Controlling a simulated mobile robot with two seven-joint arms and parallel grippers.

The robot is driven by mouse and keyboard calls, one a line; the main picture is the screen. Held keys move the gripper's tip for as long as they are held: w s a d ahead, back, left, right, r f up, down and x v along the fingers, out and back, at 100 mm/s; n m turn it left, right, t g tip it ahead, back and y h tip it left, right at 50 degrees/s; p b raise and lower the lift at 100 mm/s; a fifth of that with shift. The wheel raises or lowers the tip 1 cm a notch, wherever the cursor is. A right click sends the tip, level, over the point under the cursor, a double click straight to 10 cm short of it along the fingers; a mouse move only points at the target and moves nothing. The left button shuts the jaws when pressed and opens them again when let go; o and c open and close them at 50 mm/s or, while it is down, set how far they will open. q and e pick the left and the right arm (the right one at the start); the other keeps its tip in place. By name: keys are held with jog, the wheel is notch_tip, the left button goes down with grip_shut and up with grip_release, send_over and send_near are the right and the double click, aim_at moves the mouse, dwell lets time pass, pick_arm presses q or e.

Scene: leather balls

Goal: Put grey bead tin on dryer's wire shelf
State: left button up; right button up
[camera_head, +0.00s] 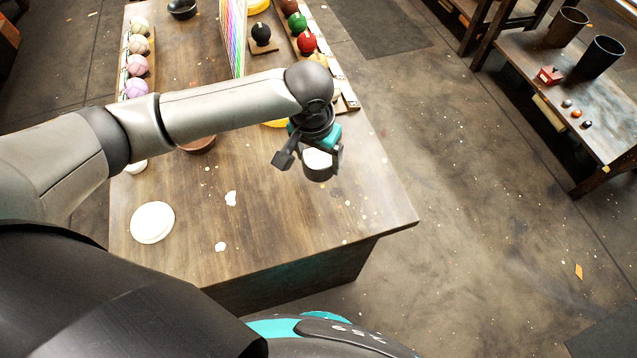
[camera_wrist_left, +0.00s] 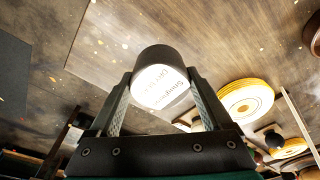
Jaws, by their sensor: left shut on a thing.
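My left gripper (camera_head: 312,158) is over the right front part of the wooden table. It is shut on the grey bead tin (camera_head: 319,174), a small dark cylinder with a pale printed face. In the left wrist view the tin (camera_wrist_left: 158,78) sits between the two fingers of the left gripper (camera_wrist_left: 160,100), its white label facing the camera. I cannot tell for sure whether its far end touches the tabletop. I can make out no dryer or wire shelf in either view. My right gripper is not in view.
The wooden table (camera_head: 270,225) has a white disc (camera_head: 152,222) and pale spots at its front. Pastel balls (camera_head: 136,65) line its left edge; red, green and black balls stand behind my arm by a striped colour panel (camera_head: 233,35). A side bench (camera_head: 590,95) holds dark cups.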

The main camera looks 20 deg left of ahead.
pick_arm(q)
notch_tip(320, 180, down, 6)
jog(key=shift+r+b, duration=0.1)
jog(key=shift+b, duration=0.4)
notch_tip(320, 180, down, 4)
jog(key=shift+w+f+b, duration=0.1)
jog(key=shift+f+b, duration=0.1)
jog(key=shift+b, duration=0.35)
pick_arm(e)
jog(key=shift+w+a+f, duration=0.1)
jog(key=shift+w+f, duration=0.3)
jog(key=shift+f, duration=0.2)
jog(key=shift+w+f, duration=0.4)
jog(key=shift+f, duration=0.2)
pick_arm(q)
jog(key=o, duration=1)
jog(key=shift+f, duration=0.1)
jog(key=shift+o, duration=1.4)
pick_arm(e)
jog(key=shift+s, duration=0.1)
